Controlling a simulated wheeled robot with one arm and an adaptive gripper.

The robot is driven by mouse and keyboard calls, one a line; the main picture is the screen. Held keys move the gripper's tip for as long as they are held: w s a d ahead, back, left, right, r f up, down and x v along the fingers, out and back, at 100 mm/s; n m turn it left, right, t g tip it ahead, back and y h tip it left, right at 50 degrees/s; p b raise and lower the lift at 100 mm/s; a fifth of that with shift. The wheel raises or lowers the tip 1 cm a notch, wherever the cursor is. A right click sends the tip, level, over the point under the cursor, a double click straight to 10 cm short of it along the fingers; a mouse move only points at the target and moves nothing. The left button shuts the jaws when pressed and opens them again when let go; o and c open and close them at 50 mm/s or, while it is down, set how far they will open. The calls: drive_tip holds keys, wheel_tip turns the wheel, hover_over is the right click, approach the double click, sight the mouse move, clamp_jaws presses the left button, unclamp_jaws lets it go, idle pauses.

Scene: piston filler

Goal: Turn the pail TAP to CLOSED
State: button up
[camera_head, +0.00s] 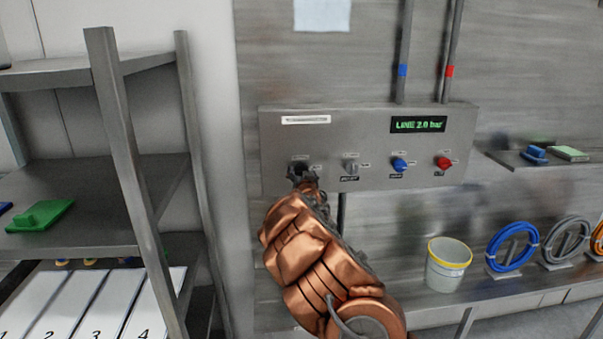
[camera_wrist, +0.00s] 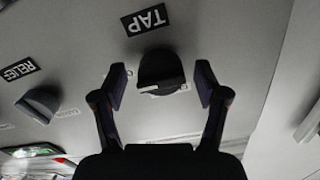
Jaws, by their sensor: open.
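The TAP knob (camera_wrist: 162,68) is a dark, rounded handle on the panel, below its black TAP label (camera_wrist: 145,19) in the wrist view. My gripper (camera_wrist: 162,84) is open, with one finger on each side of the knob and a visible gap on both sides. How far the fingertips reach along the knob is unclear. In the head view my gripper (camera_head: 303,175) is at the leftmost position of the grey panel (camera_head: 372,120) and hides most of this knob. The knob's pointer and its OPEN or CLOSED marking cannot be read.
The RELIEF knob (camera_wrist: 40,104) sits close beside the TAP knob. A blue knob (camera_head: 399,164) and a red knob (camera_head: 443,163) are farther right. A white pail (camera_head: 447,268) and a blue hose coil (camera_head: 512,247) stand on the lower shelf. A rack (camera_head: 130,165) stands left.

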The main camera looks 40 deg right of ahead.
drive_tip(key=shift+w+d, duration=0.1)
drive_tip(key=shift+w, duration=0.1)
drive_tip(key=c, duration=1.2)
